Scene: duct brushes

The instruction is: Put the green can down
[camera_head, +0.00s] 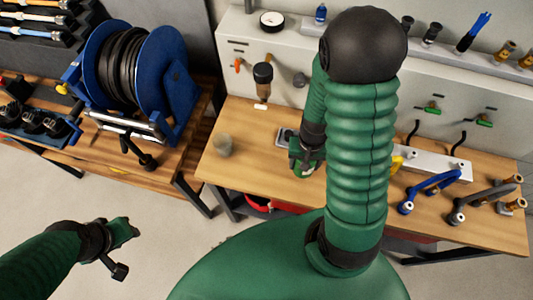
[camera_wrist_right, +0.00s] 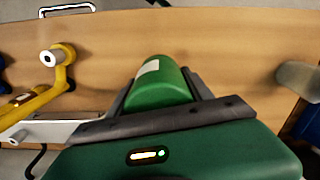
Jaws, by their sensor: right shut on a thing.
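The green can (camera_wrist_right: 160,82) with a pale label sits between the jaws of my right gripper (camera_wrist_right: 160,112) in the right wrist view, above the wooden tabletop. In the head view my right gripper (camera_head: 306,160) is over the workbench (camera_head: 250,122), partly hidden by my own arm, and the can is hard to make out. I cannot tell whether the can touches the bench. My left gripper (camera_head: 120,250) is low at the left over the floor, away from the bench; its jaw opening is unclear.
A grey cup (camera_head: 222,145) stands on the bench left of my right gripper. Blue (camera_head: 432,188) and grey (camera_head: 485,200) bent pipes lie at the right. A yellow bent part (camera_wrist_right: 58,82) is near the can. A blue hose reel (camera_head: 135,75) stands on the left bench.

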